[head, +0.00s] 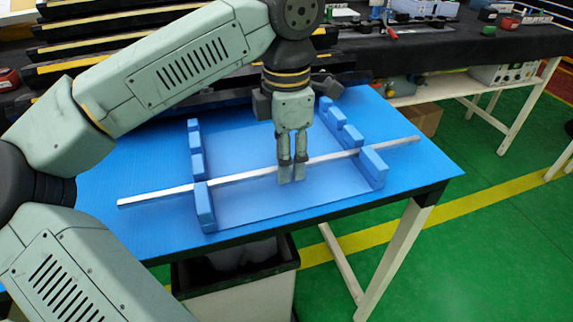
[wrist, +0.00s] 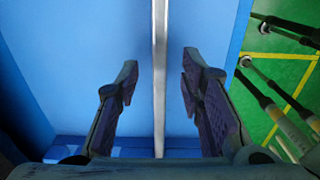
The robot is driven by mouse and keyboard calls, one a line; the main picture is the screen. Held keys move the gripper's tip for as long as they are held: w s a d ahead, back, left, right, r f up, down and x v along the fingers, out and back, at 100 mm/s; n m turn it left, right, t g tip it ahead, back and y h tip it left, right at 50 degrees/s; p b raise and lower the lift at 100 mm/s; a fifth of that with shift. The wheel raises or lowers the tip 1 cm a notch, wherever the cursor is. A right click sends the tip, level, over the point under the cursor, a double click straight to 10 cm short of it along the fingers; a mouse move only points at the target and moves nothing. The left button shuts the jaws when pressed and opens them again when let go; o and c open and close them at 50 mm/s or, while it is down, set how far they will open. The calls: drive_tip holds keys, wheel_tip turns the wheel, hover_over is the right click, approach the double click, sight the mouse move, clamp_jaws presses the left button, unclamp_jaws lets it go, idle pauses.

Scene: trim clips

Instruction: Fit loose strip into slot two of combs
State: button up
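The strip (head: 240,176) is a long, thin, pale bar lying across two blue combs. It crosses the left comb (head: 204,207) and the right comb (head: 374,167) at the gap behind each front block, with both ends sticking out beyond. I cannot tell whether it sits fully down in those gaps. My gripper (head: 292,173) points down at the strip's middle, between the combs. In the wrist view, the strip (wrist: 160,30) runs between the fingers of my gripper (wrist: 160,75), with clear space on both sides. The gripper is open and its fingers do not touch the strip.
The combs stand on a blue table (head: 130,168). Their rear gaps look empty. Dark stepped racks (head: 110,45) stand behind the table. A grey bin (head: 240,275) is below the front edge. A black bench (head: 440,45) with tools is at the back right.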

clamp_jaws()
idle(0.3)
drive_tip(key=shift+r, duration=0.15)
idle(0.3)
